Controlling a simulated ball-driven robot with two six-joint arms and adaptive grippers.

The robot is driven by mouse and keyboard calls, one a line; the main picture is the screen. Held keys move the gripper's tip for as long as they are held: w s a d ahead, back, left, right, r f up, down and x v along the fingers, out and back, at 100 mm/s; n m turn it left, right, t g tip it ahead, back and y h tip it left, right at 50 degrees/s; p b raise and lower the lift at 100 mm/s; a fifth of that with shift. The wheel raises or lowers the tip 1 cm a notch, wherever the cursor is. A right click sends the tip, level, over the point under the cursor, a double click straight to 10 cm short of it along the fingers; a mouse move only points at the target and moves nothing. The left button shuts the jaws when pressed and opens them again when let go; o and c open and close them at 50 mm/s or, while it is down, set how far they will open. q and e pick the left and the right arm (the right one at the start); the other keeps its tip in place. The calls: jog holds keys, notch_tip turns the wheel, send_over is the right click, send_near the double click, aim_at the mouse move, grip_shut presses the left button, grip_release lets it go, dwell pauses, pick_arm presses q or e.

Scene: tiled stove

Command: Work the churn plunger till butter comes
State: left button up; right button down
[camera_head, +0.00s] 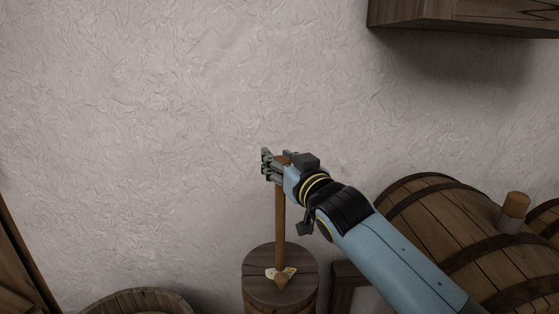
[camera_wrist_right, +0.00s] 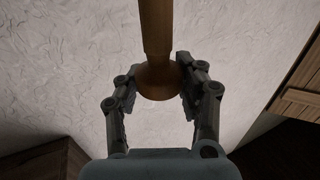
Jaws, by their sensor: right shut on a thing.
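The churn (camera_head: 263,290) is a round wooden vessel with a dark lid at the bottom middle of the head view. Its plunger (camera_head: 280,225) is a brown wooden rod rising upright from the lid, with a small pale yellow patch (camera_head: 271,273) around its foot. My right gripper (camera_head: 273,165) is shut on the top of the plunger, well above the lid. In the right wrist view the plunger's rounded knob (camera_wrist_right: 159,82) sits between the two fingers (camera_wrist_right: 155,90). My left gripper is not in view. The inside of the churn is hidden.
A large barrel (camera_head: 430,215) lies on its side at the right, with a wooden peg (camera_head: 514,207) near it. An open-looking wooden tub (camera_head: 135,300) stands at lower left. A dark wall cabinet (camera_head: 465,17) hangs at upper right. The plaster wall (camera_head: 150,130) is bare behind.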

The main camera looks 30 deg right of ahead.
jog(key=shift+s+f, duration=0.1)
jog(key=shift+f, duration=0.4)
jog(key=c, duration=1.2)
grip_release()
jog(key=o, duration=0.4)
jog(key=shift+s+r, duration=0.1)
jog(key=shift+r, duration=0.05)
jog(key=s, duration=1.2)
jog(key=shift+a, duration=0.35)
jog(key=shift+w, duration=0.1)
